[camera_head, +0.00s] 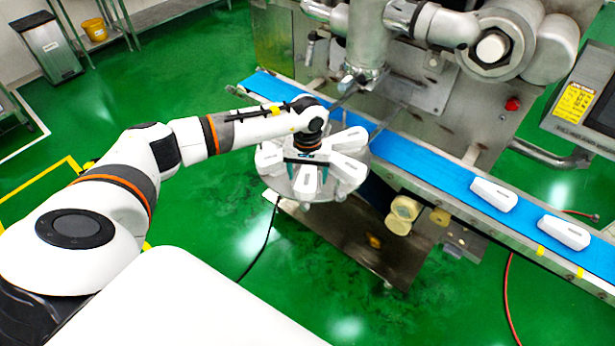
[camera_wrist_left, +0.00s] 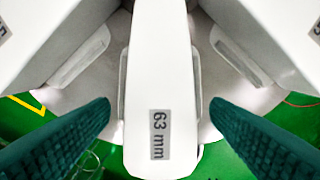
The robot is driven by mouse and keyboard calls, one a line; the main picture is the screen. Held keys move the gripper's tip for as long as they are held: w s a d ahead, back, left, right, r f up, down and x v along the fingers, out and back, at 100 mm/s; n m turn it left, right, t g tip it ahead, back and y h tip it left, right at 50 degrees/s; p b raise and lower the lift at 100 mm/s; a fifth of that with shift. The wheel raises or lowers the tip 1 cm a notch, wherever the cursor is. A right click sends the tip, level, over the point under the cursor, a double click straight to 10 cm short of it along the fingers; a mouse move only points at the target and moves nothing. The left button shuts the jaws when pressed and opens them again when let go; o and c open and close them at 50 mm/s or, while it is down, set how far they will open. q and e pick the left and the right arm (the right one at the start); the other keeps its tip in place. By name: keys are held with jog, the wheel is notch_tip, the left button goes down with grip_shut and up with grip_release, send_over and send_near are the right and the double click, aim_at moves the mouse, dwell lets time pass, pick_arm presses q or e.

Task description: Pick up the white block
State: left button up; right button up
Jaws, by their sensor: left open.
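Several white blocks sit in a ring on a round metal plate (camera_head: 284,188) beside the conveyor. One white block (camera_wrist_left: 161,60) with a "63 mm" label runs down the middle of the left wrist view. It seems to be the block at the front of the plate (camera_head: 308,182) in the head view. My left gripper (camera_head: 305,158) is over the plate, pointing down. In the left wrist view its two teal fingers (camera_wrist_left: 160,108) are open, one on each side of the labelled block, with gaps visible. My right gripper is not in view.
A blue conveyor belt (camera_head: 425,165) runs behind and to the right of the plate, carrying two more white blocks (camera_head: 493,194) (camera_head: 564,232). The steel machine (camera_head: 400,80) stands behind it. Neighbouring blocks (camera_wrist_left: 55,45) flank the labelled one closely. Green floor is clear at front left.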

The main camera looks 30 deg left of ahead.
pick_arm(q)
jog(key=c, duration=1.2)
jog(key=shift+o, duration=0.2)
jog(key=shift+r, duration=0.1)
